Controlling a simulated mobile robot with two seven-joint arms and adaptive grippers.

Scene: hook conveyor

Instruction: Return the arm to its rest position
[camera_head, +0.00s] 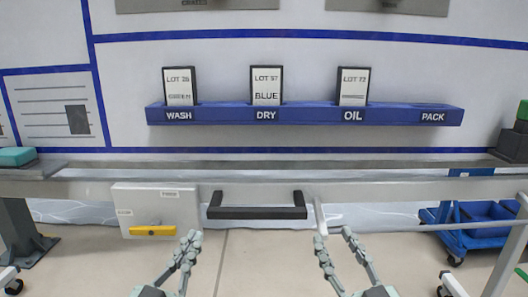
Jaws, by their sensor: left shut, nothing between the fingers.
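My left gripper (192,238) is at the lower left of centre in the head view, fingers pointing up and tips close together. It is shut with nothing held. My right gripper (334,235) is at the lower right of centre, with its fingertips apart and nothing between them. Both grippers show in front of the floor, below the grey rail (400,188). The upper parts of both arms are out of view.
A black handle bar (257,213) and a pale box with a yellow lever (153,231) sit between the grippers and the wall. A blue shelf (210,116) holds lot cards. A blue cart (480,232) and a grey post (505,255) stand right.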

